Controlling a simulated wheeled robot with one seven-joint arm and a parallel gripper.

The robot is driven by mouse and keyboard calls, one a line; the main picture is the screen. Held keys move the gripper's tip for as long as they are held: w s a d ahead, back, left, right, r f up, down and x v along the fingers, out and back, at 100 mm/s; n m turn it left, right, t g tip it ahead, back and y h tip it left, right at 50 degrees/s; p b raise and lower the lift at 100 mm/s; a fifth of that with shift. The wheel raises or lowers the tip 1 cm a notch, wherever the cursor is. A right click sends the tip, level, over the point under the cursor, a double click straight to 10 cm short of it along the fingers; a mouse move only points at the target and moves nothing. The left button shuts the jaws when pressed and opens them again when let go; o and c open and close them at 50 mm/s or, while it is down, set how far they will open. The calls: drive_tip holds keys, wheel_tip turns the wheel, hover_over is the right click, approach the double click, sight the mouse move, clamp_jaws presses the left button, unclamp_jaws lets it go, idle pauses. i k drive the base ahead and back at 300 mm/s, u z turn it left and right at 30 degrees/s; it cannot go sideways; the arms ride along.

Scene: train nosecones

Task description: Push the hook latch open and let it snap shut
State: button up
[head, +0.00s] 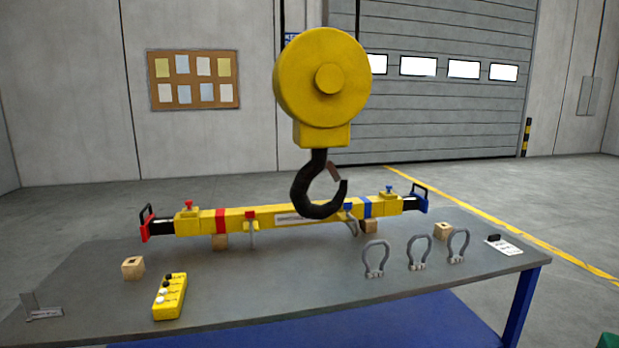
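A black crane hook (316,204) hangs below a round yellow hook block (322,80) above the table. Its opening faces right. The hook latch (333,172) is a small brownish-red bar at the hook's mouth, slanting from near the shank down toward the hook tip. At this size I cannot tell whether the latch touches the tip. Nothing is seen touching the hook or latch. My gripper is not in view.
A yellow spreader beam (270,216) rests on wooden blocks on the grey table (330,290), behind and below the hook. Several grey shackles (376,258) stand at right. A yellow pendant control (170,296) and a wooden block (133,268) lie at left. The front middle is clear.

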sight(333, 172)
drive_tip(key=u, duration=0.05)
drive_tip(key=i, duration=1)
